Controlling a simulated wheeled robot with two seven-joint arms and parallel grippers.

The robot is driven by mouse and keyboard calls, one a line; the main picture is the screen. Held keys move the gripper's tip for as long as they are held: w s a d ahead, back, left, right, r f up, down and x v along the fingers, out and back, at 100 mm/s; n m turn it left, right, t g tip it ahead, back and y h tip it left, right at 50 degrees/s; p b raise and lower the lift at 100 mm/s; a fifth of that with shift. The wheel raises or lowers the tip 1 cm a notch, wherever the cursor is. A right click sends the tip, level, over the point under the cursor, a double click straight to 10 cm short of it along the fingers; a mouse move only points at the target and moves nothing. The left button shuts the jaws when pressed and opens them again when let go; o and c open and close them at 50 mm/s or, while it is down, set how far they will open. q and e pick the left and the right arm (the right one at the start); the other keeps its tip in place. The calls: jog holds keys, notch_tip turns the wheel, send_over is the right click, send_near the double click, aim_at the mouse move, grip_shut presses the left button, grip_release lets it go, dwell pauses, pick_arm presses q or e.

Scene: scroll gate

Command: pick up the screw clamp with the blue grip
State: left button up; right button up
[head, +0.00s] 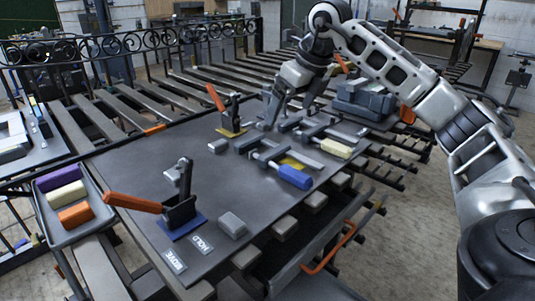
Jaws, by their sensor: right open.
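The screw clamp with the blue grip (294,177) lies on the dark table top (150,160), right of its middle. Its grey metal frame reaches up and left from the grip, and a yellow patch shows beside it. A similar screw clamp with a cream grip (335,148) lies just behind it to the right. My right gripper (283,117) comes down from above, behind both clamps and apart from the blue grip. It is open, with nothing seen between its fingers. My left gripper is not in view.
A toggle clamp with an orange handle on a blue base (182,226) stands at the front left. Another on a yellow base (231,132) stands near the right gripper. Grey blocks (232,224) lie about. A tray (61,238) of coloured blocks is at left. Grey parts (365,100) are stacked behind.

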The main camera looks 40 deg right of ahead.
send_over(276, 151)
jog(key=s, duration=0.2)
jog(key=f, duration=0.7)
jog(key=shift+w+d+f, duration=0.2)
jog(key=shift+w, duration=0.05)
jog(key=x, duration=0.4)
jog(key=shift+s+a+f, duration=0.15)
jog(key=shift+s+f, duration=0.15)
jog(key=shift+s, duration=0.05)
jog(key=shift+w+f, duration=0.2)
jog(key=shift+f, duration=0.15)
jog(key=c, duration=1)
jog(key=shift+r, duration=0.1)
jog(key=shift+c, duration=1.3)
jog(key=shift+r, duration=0.15)
